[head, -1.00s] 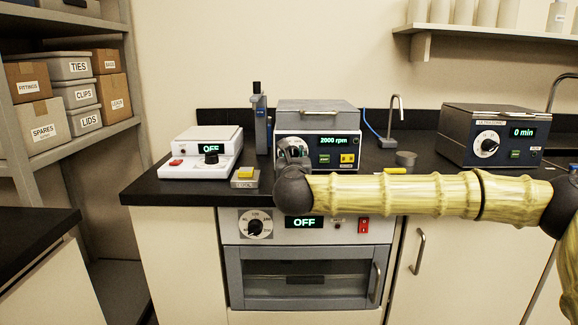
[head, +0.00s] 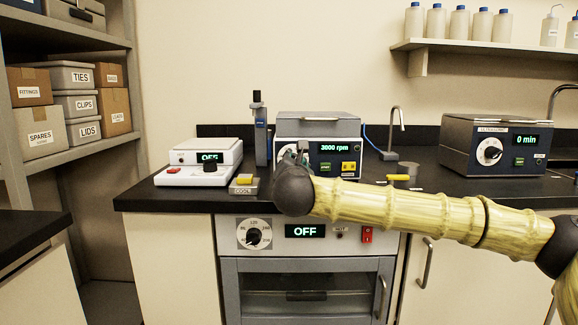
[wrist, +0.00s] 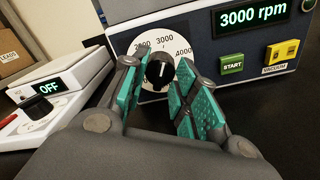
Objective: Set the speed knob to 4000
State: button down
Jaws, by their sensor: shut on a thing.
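The speed knob (wrist: 158,77) is black with a white pointer line and sits on a white round dial (wrist: 150,46). Its pointer stands near the 3000 mark; the 4000 mark is farther right on the dial. The machine's display (wrist: 252,17) reads 3000 rpm, and it also shows in the head view (head: 334,147). My gripper (wrist: 159,67) has its green-padded fingers on either side of the knob and is shut on it. In the head view my wrist and arm hide the knob and most of the dial.
A green START button (wrist: 232,64) and a yellow VACUUM switch (wrist: 281,52) lie right of the dial. A white device (head: 203,172) reading OFF stands to the left. An oven (head: 304,277) sits below the bench. An ultrasonic bath (head: 496,145) stands at right.

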jog(key=shift+f+m+b, duration=0.2)
jog(key=shift+m+b, duration=0.3)
jog(key=shift+b, duration=0.35)
jog(key=shift+m+b, duration=0.9)
jog(key=shift+b, duration=0.15)
jog(key=m+b, duration=0.6)
jog(key=b, duration=0.1)
jog(key=shift+m, duration=0.3)
jog(key=shift+d+r, duration=0.1)
jog(key=shift+r, duration=0.2)
jog(key=c, duration=1.1)
grip_release()
jog(key=shift+f, duration=0.1)
